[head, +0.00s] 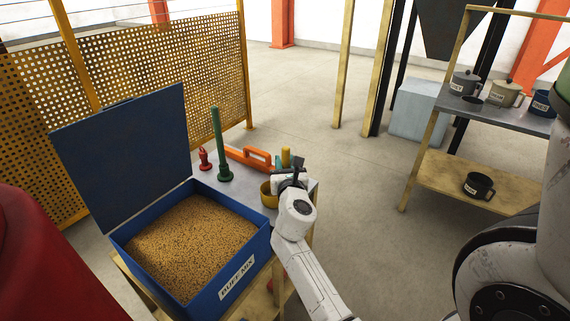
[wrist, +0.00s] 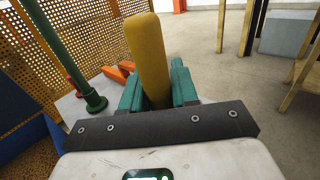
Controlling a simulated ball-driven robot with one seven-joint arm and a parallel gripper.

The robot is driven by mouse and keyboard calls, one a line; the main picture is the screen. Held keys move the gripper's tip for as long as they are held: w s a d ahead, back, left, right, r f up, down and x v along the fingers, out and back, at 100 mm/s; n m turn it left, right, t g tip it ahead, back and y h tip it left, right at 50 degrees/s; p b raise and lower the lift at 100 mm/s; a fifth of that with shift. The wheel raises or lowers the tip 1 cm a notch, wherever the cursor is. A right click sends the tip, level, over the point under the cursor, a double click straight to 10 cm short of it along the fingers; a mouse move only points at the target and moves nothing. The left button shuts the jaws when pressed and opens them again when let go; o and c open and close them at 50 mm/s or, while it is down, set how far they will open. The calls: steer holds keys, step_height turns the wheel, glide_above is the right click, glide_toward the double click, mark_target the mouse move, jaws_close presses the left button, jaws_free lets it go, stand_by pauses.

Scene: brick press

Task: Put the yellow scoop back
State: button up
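My gripper (head: 284,168) is at the handle. In the wrist view the teal fingers of my gripper (wrist: 156,86) lie close on both sides of the thick yellow handle (wrist: 148,55), with no clear gap. The scoop's bowl is hidden in the wrist view. I cannot tell whether the bowl rests on the grey bench top (head: 245,189) or hangs just above it.
The blue bin (head: 243,271), lid (head: 125,145) open, holds tan grain. A green post (head: 218,145), a red knob piece (head: 205,159) and an orange-handled tool (head: 250,156) stand behind the scoop. A shelf (head: 470,175) with mugs is at right. Floor between is clear.

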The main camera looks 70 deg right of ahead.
steer(key=o, duration=0.4)
steer(key=shift+r, duration=0.1)
steer(key=shift+a+r, duration=0.1)
steer(key=v, duration=1.2)
steer(key=s+a+f+m+g+y, duration=0.3)
steer(key=a+f+m+y, duration=0.5)
steer(key=f+m, duration=0.55)
steer(key=s+a+f+m+g+y, duration=0.1)
steer(key=s+a+f+m+y, duration=0.1)
steer(key=a, duration=0.4)
steer(key=s+a+f+m+g+y, duration=0.1)
steer(key=s+a+f+m+y, duration=0.1)
steer(key=a+m, duration=0.3)
steer(key=s+a+f+m+g+y, duration=0.2)
steer(key=a+m+y, duration=0.1)
steer(key=a, duration=0.4)
steer(key=shift+s+y, duration=0.2)
steer(key=shift+y, duration=0.2)
